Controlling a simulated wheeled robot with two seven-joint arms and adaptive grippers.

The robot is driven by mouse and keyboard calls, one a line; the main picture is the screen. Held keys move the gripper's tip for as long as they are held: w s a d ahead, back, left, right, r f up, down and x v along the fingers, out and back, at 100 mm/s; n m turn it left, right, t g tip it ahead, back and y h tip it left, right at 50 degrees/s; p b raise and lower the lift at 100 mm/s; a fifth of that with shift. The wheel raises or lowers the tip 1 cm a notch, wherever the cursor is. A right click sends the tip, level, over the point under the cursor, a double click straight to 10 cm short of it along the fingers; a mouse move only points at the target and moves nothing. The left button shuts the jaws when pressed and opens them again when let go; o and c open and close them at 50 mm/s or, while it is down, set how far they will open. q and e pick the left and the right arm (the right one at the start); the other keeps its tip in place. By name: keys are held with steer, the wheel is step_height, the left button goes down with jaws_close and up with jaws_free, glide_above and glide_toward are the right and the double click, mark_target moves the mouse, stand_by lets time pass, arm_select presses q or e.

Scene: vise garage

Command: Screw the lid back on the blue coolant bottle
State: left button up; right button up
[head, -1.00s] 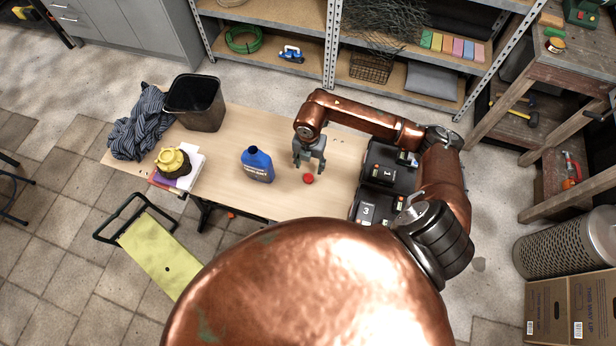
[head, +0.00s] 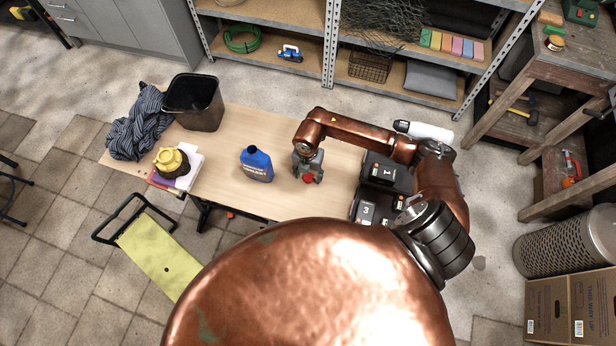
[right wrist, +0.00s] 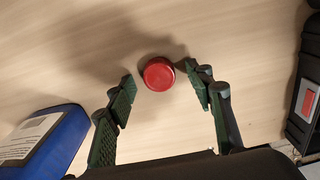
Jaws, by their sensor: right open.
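The blue coolant bottle (head: 256,165) stands upright on the wooden table, left of my right gripper. Part of it also shows at the lower left of the right wrist view (right wrist: 45,140). The red lid (head: 308,178) lies on the table to the right of the bottle. In the right wrist view the lid (right wrist: 158,74) sits just ahead of and between the open fingertips. My right gripper (head: 309,175) points down over the lid, open and empty; its fingers (right wrist: 163,92) are spread to either side. My left gripper is not in view.
A black case with numbered slots (head: 372,190) stands on the table right of the gripper. A black bin (head: 194,102), striped cloth (head: 140,122) and yellow object on papers (head: 172,161) crowd the left end. The tabletop between bottle and bin is clear.

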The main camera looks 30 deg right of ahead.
steer(key=shift+f, duration=0.1)
steer(key=shift+c, duration=0.7)
steer(key=c, duration=0.6)
steer(key=shift+r, duration=0.65)
steer(key=s+a+r, duration=0.3)
steer(key=r, duration=0.1)
steer(key=s+a+r+p, duration=0.1)
steer(key=s+a+r, duration=0.1)
steer(key=s+r, duration=0.1)
steer(key=s+a+r, duration=0.3)
steer(key=s+r, duration=0.1)
steer(key=s, duration=0.1)
steer(key=shift+a+r, duration=0.35)
